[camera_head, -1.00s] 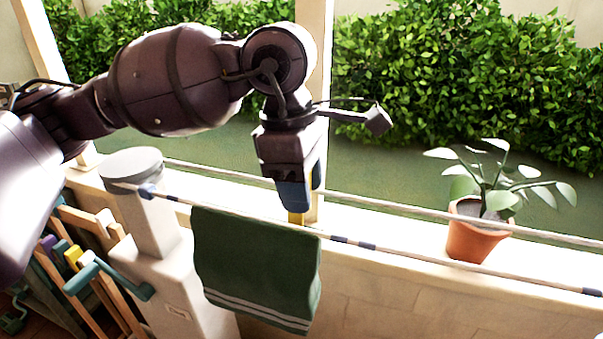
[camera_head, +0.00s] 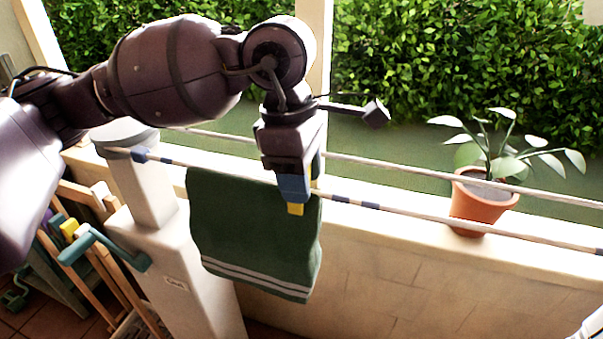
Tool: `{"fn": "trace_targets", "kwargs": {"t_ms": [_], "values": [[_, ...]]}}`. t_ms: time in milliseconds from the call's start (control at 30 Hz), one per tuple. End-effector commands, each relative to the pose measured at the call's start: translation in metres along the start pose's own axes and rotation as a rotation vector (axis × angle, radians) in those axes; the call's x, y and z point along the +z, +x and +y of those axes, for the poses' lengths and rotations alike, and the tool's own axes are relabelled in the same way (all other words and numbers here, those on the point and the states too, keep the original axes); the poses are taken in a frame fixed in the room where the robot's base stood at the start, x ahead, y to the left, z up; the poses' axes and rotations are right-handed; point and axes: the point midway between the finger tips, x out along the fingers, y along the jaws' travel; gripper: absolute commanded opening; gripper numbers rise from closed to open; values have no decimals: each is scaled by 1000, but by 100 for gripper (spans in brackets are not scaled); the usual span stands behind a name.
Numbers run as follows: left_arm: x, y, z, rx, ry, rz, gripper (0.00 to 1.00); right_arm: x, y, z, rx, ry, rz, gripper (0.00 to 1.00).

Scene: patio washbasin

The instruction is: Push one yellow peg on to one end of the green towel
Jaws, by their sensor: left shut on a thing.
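The green towel (camera_head: 240,235) hangs over the front rail, with pale stripes near its lower hem. My left gripper (camera_head: 296,192) points down at the towel's upper right end, over the rail. It is shut on a yellow peg (camera_head: 295,209), whose lower tip shows below the blue fingers, in front of the towel near its right edge. Whether the peg straddles the rail and cloth is hidden by the fingers. Another yellow peg (camera_head: 70,229) sits on the wooden rack at the lower left. My right gripper is not in view.
The front rail (camera_head: 420,213) and a back rail (camera_head: 420,173) run along the low wall. A potted plant (camera_head: 480,202) stands on the wall at right. A white post (camera_head: 150,195) with a teal crank (camera_head: 105,245) stands left of the towel.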

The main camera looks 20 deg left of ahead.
Motion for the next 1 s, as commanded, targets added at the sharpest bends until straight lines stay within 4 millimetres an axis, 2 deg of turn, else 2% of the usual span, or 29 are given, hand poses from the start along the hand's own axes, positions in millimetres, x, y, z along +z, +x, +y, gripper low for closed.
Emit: {"fn": "trace_targets", "kwargs": {"t_ms": [233,267,433,733,1000], "values": [[0,0,0,1,0,0,22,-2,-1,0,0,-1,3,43],[0,0,0,1,0,0,47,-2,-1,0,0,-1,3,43],[0,0,0,0,0,0,73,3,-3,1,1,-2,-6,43],[0,-1,0,1,0,0,74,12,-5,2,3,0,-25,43],[3,-21,0,1,0,0,74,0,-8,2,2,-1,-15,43]]}}
